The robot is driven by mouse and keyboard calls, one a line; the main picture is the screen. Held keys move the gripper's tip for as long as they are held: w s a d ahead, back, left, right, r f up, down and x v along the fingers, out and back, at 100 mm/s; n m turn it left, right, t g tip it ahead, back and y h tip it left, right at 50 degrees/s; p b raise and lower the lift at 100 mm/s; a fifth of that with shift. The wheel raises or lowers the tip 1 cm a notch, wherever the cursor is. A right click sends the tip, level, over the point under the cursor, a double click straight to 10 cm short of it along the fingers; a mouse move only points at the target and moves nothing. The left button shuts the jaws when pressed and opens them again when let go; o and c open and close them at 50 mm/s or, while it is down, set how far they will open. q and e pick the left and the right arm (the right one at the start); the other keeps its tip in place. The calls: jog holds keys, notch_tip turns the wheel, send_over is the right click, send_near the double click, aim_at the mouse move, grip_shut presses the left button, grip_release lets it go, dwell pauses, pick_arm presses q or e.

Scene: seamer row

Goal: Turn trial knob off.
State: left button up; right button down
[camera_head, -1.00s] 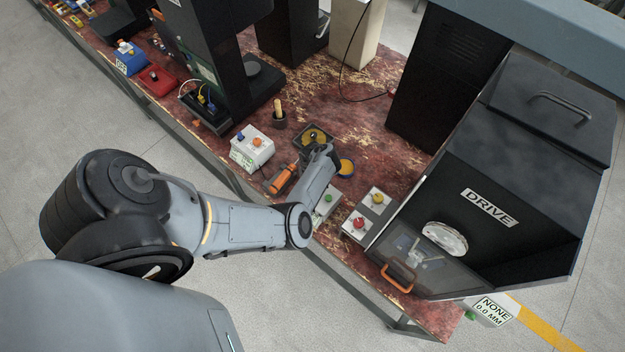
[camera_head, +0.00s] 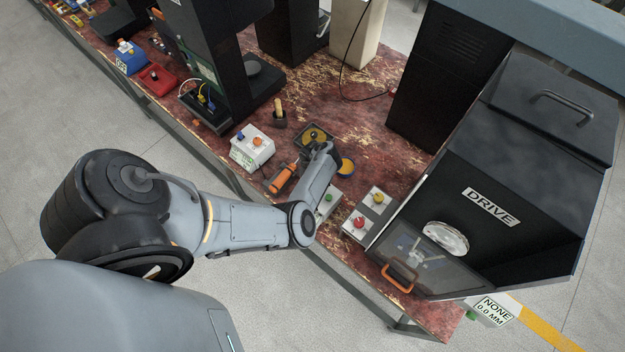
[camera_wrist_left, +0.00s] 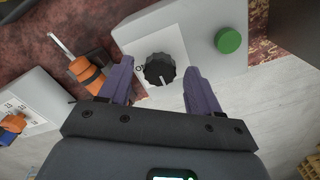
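The black ribbed knob (camera_wrist_left: 160,69) sits on a light box (camera_wrist_left: 190,25) beside a green button (camera_wrist_left: 228,40) in the left wrist view. A pale pointer mark on the knob faces toward my gripper. In the head view the box (camera_head: 325,208) and green button (camera_head: 328,197) show, while my wrist hides the knob. My right gripper is not in view.
An orange-handled tool (camera_head: 283,178) lies left of my wrist. A white box with blue and orange knobs (camera_head: 252,147) stands further left. Boxes with a red button (camera_head: 359,222) and yellow button (camera_head: 378,198) stand right, before the black DRIVE machine (camera_head: 490,207).

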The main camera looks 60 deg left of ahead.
pick_arm(q)
jog(key=shift+r, duration=0.5)
notch_tip(320, 180, up, 10)
jog(key=p, duration=0.2)
jog(key=shift+p, duration=0.35)
jog(key=shift+f, duration=0.1)
